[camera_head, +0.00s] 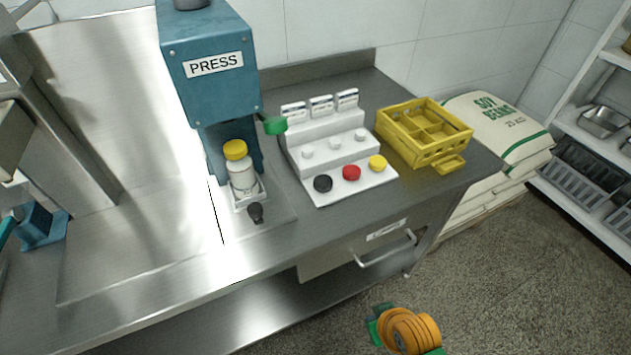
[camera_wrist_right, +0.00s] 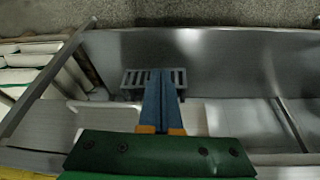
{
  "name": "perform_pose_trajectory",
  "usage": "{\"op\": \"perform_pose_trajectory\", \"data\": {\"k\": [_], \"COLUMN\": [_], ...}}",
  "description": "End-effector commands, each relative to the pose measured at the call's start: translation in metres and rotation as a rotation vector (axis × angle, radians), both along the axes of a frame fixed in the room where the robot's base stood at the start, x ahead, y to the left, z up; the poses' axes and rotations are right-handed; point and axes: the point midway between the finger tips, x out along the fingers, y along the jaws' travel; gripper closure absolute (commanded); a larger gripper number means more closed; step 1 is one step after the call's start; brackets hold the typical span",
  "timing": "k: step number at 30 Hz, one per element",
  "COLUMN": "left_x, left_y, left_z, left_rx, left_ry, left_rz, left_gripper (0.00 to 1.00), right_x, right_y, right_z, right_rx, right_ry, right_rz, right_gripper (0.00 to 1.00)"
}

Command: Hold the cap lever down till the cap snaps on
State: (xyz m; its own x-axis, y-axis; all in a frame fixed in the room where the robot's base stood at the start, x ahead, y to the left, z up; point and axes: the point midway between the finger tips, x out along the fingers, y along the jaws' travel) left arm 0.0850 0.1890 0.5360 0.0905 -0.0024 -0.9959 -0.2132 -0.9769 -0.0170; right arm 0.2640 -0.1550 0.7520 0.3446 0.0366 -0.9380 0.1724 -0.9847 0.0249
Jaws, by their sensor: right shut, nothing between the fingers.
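The blue press (camera_head: 205,85), labelled PRESS, stands on the steel bench. Its green-ended cap lever (camera_head: 272,124) sticks out at the right of the press body. A white bottle (camera_head: 242,176) stands upright in a holder below the press head. A yellow cap (camera_head: 235,149) sits on its top; whether it is seated fully I cannot tell. My right gripper shows in the right wrist view (camera_wrist_right: 162,98), its blue fingers shut together with nothing between them. In the head view only my orange and green right arm shows at the bottom, well apart from the lever.
A white stepped rack (camera_head: 322,150) right of the press carries black, red and yellow caps in front. A yellow crate (camera_head: 425,130) stands further right. Soy bean sacks (camera_head: 500,130) lie beyond the bench. The front bench surface is clear.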

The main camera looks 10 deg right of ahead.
Motion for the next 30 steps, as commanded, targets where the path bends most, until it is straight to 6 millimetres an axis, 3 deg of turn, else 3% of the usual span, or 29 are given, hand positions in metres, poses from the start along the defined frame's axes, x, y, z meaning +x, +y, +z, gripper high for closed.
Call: {"op": "perform_pose_trajectory", "data": {"k": [3,6,9,12,15,18,21,30], "left_x": [0.000,0.000,0.000,0.000,0.000,0.000,0.000,0.001], "left_y": [0.000,0.001,0.001,0.001,0.001,0.001,0.000,0.000], "left_z": [-0.008,-0.008,-0.008,-0.008,-0.008,-0.008,-0.008,-0.008], "left_rx": [0.000,0.001,0.001,0.001,0.001,0.001,0.001,0.000], "left_ry": [0.001,0.001,0.001,0.000,0.000,0.000,-0.001,-0.001], "left_rz": [0.000,0.000,0.000,0.000,0.000,0.000,0.000,0.000], "left_gripper": [0.00,0.00,0.00,0.00,0.00,0.00,0.00,0.00], "right_x": [0.067,0.120,0.159,0.181,0.189,0.190,0.190,0.191], "right_y": [0.025,0.051,0.078,0.103,0.121,0.131,0.135,0.135], "right_z": [0.082,0.152,0.224,0.288,0.337,0.364,0.375,0.375], "right_rx": [0.059,0.121,0.186,0.237,0.274,0.297,0.304,0.303], "right_ry": [-0.261,-0.497,-0.723,-0.912,-1.050,-1.128,-1.158,-1.157], "right_rz": [0.002,0.014,0.043,0.082,0.117,0.140,0.149,0.148], "right_gripper": [1.00,1.00,1.00,1.00,1.00,1.00,1.00,1.00]}}
